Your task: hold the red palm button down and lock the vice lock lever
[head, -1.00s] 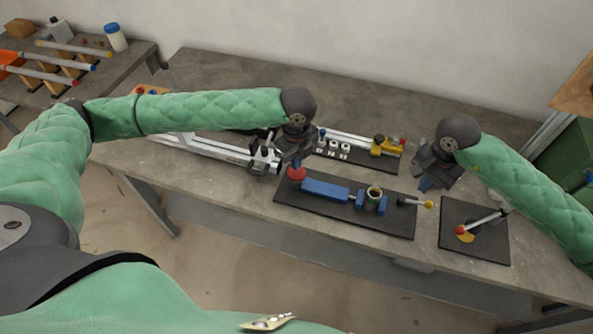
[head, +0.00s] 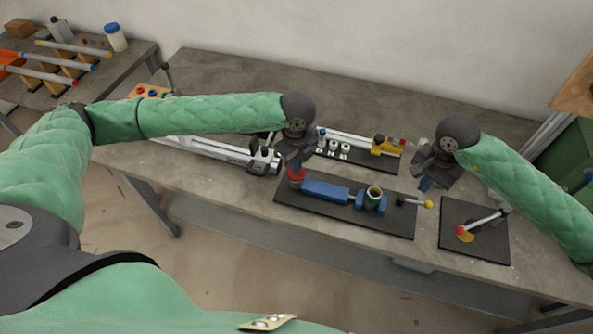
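The red palm button (head: 296,175) stands at the left end of a black plate (head: 345,216) at the front of the bench. My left gripper (head: 293,163) points down right over it, its tip at the button's top; whether it presses is hard to see. A blue vice (head: 326,191) on the plate has a ringed green cylinder (head: 374,192) between its blue jaws. A lever with a yellow knob (head: 429,204) sticks out at the plate's right end. My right gripper (head: 425,184) hangs above and behind this lever, apart from it. The finger openings of both grippers are unclear.
A separate black plate right of the vice carries a red-knobbed lever (head: 461,230) over a yellow patch. Behind stands a fixture with a yellow block (head: 385,146) and white pieces. A long metal rail (head: 205,148) lies to the left, partly under my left arm.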

